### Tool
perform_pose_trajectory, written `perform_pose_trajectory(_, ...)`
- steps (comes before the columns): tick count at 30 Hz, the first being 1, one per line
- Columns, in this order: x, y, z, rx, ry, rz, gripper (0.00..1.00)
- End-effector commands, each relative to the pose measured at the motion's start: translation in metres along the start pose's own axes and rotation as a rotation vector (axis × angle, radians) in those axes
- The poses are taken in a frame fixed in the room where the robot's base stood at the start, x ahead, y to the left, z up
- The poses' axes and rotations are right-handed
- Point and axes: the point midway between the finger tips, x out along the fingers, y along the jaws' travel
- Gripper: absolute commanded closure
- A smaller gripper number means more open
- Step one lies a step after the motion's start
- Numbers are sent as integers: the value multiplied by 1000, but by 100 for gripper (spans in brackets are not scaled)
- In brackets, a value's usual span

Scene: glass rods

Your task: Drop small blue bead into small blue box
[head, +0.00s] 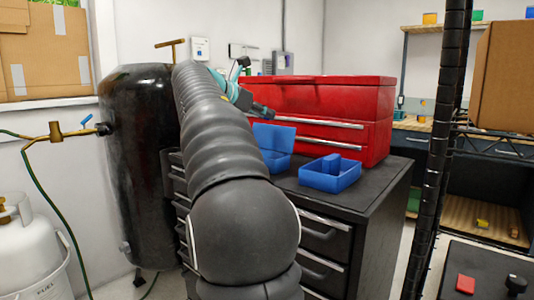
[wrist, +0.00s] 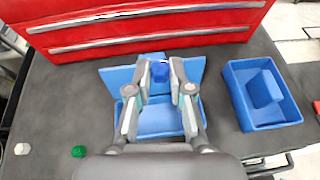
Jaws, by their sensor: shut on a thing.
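My gripper (wrist: 160,72) is shut on a small blue bead (wrist: 158,83), which shows between the fingertips in the wrist view. Below it lies a blue box (wrist: 160,122) with its lid raised at the back; the fingers cover part of it. The box also shows in the head view (head: 273,140), right of my arm. In the head view my gripper (head: 262,112) hangs above this box, and the bead cannot be made out. A second, open blue box (wrist: 243,113) stands to the right, with a blue block (wrist: 265,88) inside it.
A red tool chest (head: 330,95) stands behind the boxes on the dark cabinet top (head: 375,190). A green piece (wrist: 79,151) and a white piece (wrist: 21,148) lie at the left in the wrist view. A black tank (head: 135,150) stands left of my arm.

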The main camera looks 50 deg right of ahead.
Motion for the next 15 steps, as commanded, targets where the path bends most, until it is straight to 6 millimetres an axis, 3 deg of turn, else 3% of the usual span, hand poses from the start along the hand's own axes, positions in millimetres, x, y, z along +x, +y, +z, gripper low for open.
perform_pose_trajectory(1,5,0,-11,2,-1,0,94)
perform_pose_trajectory(6,12,0,-27,3,-1,1,94)
perform_pose_trajectory(15,15,1,-36,2,-1,1,94)
